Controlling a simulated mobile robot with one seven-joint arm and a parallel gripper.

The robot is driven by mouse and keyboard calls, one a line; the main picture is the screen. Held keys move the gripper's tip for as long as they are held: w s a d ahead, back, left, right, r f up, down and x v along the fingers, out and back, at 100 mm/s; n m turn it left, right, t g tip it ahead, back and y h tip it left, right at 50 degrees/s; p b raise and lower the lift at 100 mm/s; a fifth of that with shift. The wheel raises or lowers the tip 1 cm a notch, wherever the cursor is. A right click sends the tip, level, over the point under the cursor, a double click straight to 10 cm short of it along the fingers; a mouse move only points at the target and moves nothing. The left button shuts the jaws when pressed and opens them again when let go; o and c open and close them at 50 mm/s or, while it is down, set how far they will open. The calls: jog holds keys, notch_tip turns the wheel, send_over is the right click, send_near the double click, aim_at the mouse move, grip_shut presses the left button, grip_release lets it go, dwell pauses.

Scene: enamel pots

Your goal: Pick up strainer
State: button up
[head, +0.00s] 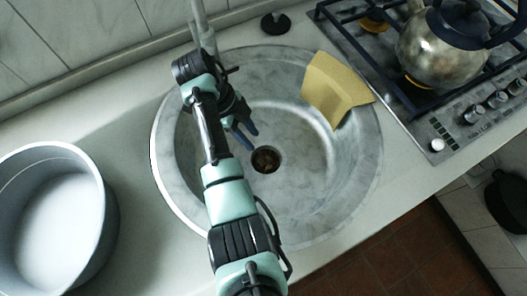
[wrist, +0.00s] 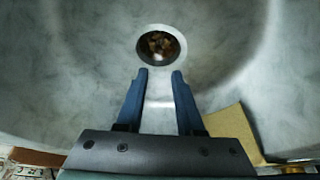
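A round drain opening (head: 266,159) with a pale metal rim sits in the sink floor. It holds brown, mottled bits, and I cannot tell whether a separate strainer is seated in it. The drain also shows in the wrist view (wrist: 159,45), just beyond my fingertips. My gripper (head: 248,131) is over the sink, above and a little left of the drain in the head view. In the wrist view my gripper (wrist: 160,74) has its two blue fingers apart, with nothing between them.
The round grey sink (head: 350,185) surrounds the drain. A yellow cloth (head: 333,88) hangs over its upper right rim. A black knobbed disc (head: 276,23) lies behind it. A large pot (head: 50,220) stands left. A kettle (head: 445,45) sits on the stove (head: 440,120) at right.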

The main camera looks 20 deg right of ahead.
send_over(265, 159)
jog(key=a, duration=0.1)
jog(key=f, duration=0.5)
jog(key=shift+w+a+f, duration=0.2)
jog(key=shift+w+f, duration=0.15)
jog(key=shift+w, duration=0.05)
jog(key=x, duration=0.3)
jog(key=b+x, duration=0.1)
jog(key=x, duration=0.1)
jog(key=shift+w+a+f, duration=0.1)
jog(key=shift+a+f, duration=0.1)
jog(key=shift+a, duration=0.05)
grip_shut()
dwell(0.4)
